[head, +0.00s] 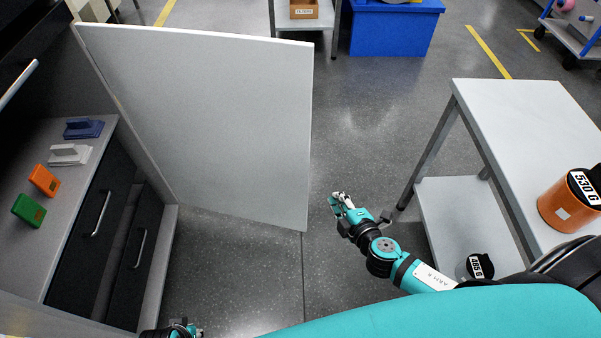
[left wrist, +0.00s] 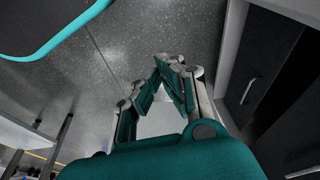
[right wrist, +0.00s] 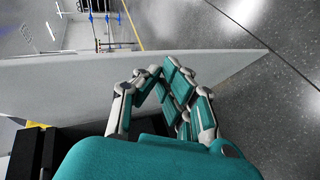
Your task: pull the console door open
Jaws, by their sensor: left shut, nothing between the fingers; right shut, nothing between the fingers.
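The console door (head: 215,120) is a pale grey panel at the left of the head view, standing wide open. Its hinge side is at the console (head: 60,240), and its free edge points toward the middle of the floor. In the right wrist view the door (right wrist: 75,90) spans behind the fingers. My right gripper (head: 336,197) is shut and empty, just right of the door's free edge, apart from it in the head view. It also shows in the right wrist view (right wrist: 160,75). My left gripper (left wrist: 172,62) is shut and empty; in the head view it is at the bottom edge, partly cut off.
Inside the console, blue (head: 84,129), white (head: 69,154), orange (head: 44,180) and green (head: 28,210) blocks rest above dark drawers (head: 90,225). A white table (head: 520,130) with an orange canister (head: 566,207) stands right. Floor between is clear.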

